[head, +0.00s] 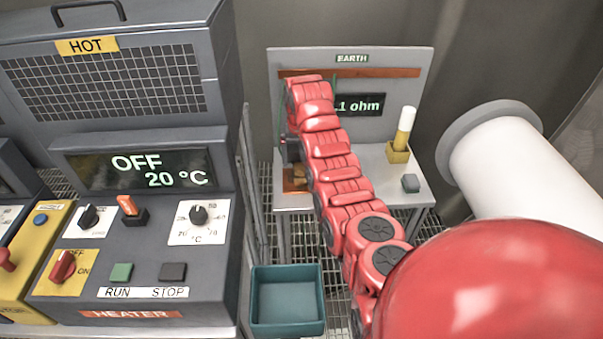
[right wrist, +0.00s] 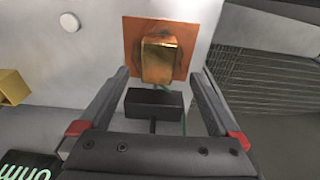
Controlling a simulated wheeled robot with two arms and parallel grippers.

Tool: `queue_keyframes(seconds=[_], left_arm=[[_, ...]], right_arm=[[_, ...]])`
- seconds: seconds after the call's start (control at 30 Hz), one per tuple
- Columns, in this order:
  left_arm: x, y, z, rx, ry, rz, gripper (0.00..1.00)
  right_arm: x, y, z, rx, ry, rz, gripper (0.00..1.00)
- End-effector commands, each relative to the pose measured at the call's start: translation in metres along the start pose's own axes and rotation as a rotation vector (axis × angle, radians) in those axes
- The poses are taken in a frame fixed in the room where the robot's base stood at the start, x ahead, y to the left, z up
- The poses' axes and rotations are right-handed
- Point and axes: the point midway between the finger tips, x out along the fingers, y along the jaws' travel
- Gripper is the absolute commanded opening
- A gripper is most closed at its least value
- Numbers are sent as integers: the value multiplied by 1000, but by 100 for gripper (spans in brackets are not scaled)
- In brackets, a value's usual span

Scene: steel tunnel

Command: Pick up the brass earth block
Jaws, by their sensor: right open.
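The brass earth block (right wrist: 158,62) sits on a square copper plate (right wrist: 133,40) on the grey bench top. In the head view the copper plate (head: 290,184) shows only partly beside my red right arm, and I cannot make out the block clearly there. My right gripper (right wrist: 163,74) is open, its two fingers pointing toward the block, one on each side in the picture. I see no contact. In the head view the gripper (head: 292,150) is mostly hidden by my arm. A dark block (right wrist: 154,103) shows between the fingers. My left gripper is not in view.
The earth bench has an upright panel (head: 352,58) with an ohm display (head: 362,105). A teal bin (head: 287,300) is below; the heater cabinet (head: 120,140) stands left.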

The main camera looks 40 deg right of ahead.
Motion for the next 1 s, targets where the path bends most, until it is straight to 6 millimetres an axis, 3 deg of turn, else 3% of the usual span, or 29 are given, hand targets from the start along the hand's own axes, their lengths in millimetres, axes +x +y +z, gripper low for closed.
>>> queue_keyframes(seconds=[0.17,0.33,0.7,1.0], left_arm=[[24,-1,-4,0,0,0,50],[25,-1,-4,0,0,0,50],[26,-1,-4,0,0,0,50],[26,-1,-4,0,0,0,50]], right_arm=[[22,5,3,2,-9,1,98],[42,4,2,1,-2,1,98],[49,4,1,1,1,0,96],[49,4,1,1,1,0,42]])
